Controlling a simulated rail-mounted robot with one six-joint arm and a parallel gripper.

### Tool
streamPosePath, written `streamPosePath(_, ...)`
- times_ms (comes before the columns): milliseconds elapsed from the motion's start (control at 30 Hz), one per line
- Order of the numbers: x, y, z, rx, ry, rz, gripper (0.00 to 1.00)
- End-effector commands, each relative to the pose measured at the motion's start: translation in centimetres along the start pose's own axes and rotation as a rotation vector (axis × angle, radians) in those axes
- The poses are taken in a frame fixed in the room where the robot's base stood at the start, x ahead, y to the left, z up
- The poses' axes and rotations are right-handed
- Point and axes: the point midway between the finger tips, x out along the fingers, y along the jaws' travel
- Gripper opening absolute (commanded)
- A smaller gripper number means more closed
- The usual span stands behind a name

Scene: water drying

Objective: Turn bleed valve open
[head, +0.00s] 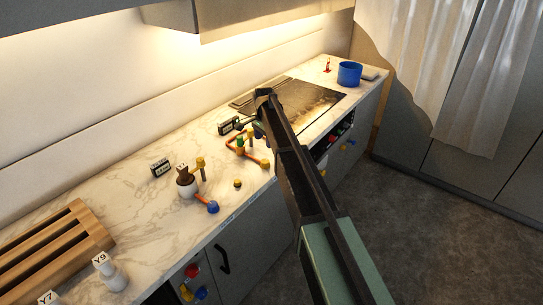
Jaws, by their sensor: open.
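A small assembly of copper-coloured pipe (253,158) with green, yellow and orange knobs stands on the marble counter, left of my arm's far end. A second fitting with a yellow-topped post (201,168) and a blue knob (213,207) stands nearer, beside a white pot. The labels are too small to read, so I cannot tell which handle is the bleed valve.
Small black label stands (160,167) are on the marble counter (130,185). A wooden slatted rack (62,240) and white labelled bottles (110,272) are at the near left. A dark cooktop (305,98) and a blue pot (349,74) are farther back. A low wall backs the counter.

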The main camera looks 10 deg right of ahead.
Motion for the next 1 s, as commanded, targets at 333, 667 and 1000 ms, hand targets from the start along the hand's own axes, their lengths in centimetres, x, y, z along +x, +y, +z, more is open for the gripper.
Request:
streamPosePath(333, 4.5, 0.0, -0.1, -0.002, 0.0, 0.0, 0.65)
streamPosePath(667, 10.9, 0.0, -0.1, -0.003, 0.0, 0.0, 0.65)
streamPosePath(1000, 10.8, 0.0, -0.1, -0.003, 0.0, 0.0, 0.59)
